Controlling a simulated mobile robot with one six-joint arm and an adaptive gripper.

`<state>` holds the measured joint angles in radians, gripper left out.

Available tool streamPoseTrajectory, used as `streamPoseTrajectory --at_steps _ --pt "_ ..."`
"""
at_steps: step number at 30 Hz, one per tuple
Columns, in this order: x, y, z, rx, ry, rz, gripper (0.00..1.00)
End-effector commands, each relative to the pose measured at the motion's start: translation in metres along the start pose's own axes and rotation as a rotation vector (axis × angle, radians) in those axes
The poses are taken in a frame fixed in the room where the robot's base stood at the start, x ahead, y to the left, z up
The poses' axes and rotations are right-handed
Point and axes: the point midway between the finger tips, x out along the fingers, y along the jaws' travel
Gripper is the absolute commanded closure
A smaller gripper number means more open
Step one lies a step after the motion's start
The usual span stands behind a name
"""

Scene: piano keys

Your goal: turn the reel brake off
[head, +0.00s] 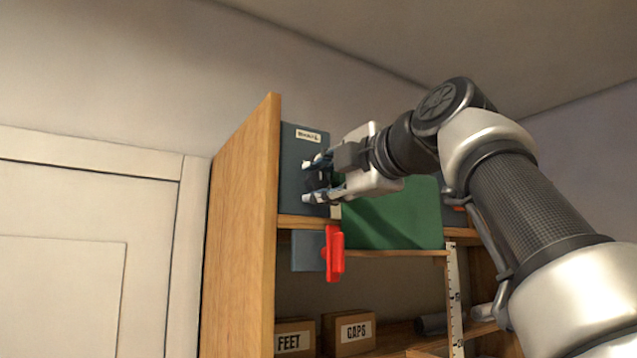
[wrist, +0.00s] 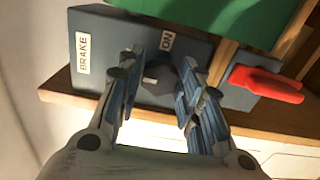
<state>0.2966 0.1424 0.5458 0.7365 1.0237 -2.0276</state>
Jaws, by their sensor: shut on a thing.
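The brake panel (head: 295,160) is a blue-grey box on the upper left of a wooden shelf unit. In the wrist view its white BRAKE label (wrist: 83,53) and ON label (wrist: 167,41) show sideways. A dark knob (wrist: 158,82) stands on the panel beside the ON label, partly hidden by the fingers. My gripper (wrist: 161,75) has its fingers on both sides of the knob and is shut on it. In the head view my gripper (head: 313,181) reaches the panel from the right. The knob's exact setting is hard to tell.
A red lever (head: 334,253) on a grey mount hangs just below the panel. A green board (head: 400,215) stands close to its right. Lower shelves hold boxes marked FEET (head: 291,342) and CAPS (head: 353,332). A white door (head: 80,250) is at left.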

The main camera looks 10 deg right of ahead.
Motion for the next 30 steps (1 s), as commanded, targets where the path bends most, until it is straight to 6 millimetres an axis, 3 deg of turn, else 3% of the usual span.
streamPoseTrajectory --at_steps 6,7,15,25,30 --pt "0.000 0.001 0.000 -0.001 0.000 0.002 0.90" --pt "0.000 0.001 0.000 -0.001 0.000 0.002 0.65" --pt "0.000 0.000 0.000 0.000 0.000 0.001 0.47" --pt "-0.001 0.000 0.000 0.001 -0.001 0.000 0.47" --pt "-0.016 0.001 0.001 0.000 -0.003 0.001 0.47"
